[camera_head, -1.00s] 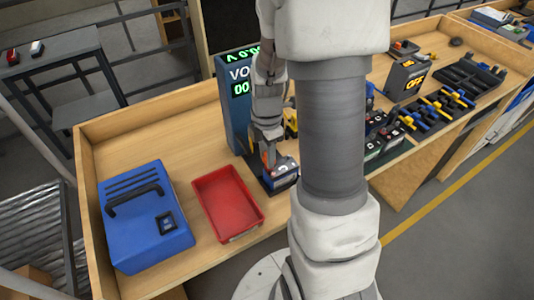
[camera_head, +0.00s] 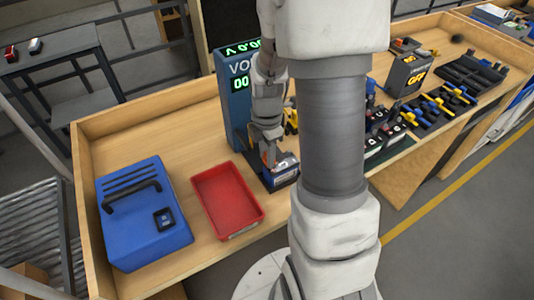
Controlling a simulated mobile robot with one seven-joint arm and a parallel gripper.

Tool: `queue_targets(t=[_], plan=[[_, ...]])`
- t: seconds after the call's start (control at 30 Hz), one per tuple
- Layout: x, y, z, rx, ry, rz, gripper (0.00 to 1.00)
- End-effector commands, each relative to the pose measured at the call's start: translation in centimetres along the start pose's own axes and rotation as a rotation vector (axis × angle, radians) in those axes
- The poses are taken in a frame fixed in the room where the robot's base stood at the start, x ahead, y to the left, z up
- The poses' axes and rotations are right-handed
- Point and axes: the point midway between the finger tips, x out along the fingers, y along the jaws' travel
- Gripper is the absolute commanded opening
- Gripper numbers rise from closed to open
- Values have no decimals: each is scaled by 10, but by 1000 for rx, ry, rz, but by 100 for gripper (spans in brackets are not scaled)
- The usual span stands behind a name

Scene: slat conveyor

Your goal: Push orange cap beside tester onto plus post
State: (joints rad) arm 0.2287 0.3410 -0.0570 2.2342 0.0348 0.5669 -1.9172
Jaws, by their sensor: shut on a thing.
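The tester (camera_head: 233,103) is a tall dark blue box with green digits, standing at the middle of the bench. My gripper (camera_head: 270,158) points down just in front of it, over a small battery-like block (camera_head: 286,172) on a dark base (camera_head: 278,184). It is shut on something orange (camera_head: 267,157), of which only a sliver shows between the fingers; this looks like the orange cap. The plus post is hidden by my gripper, and I cannot tell whether the cap touches it.
A red tray (camera_head: 228,200) and a blue case (camera_head: 145,213) stand on the bench to the left. My arm hides the bench's middle. To the right are numbered batteries (camera_head: 385,137), yellow-handled tools (camera_head: 440,106) and a box reading OFF (camera_head: 407,75).

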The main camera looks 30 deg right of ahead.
Motion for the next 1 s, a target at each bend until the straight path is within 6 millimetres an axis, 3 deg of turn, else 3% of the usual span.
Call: queue_targets(t=[0.2, 0.23, 0.4, 0.77, 1.0], plan=[[7, 0, 0, 0, 0, 0, 0], [6, 0, 0, 0, 0, 0, 36], [5, 0, 0, 0, 0, 0, 66], [2, 0, 0, 0, 0, 1, 67], [-30, 1, 0, 0, -1, 7, 67]])
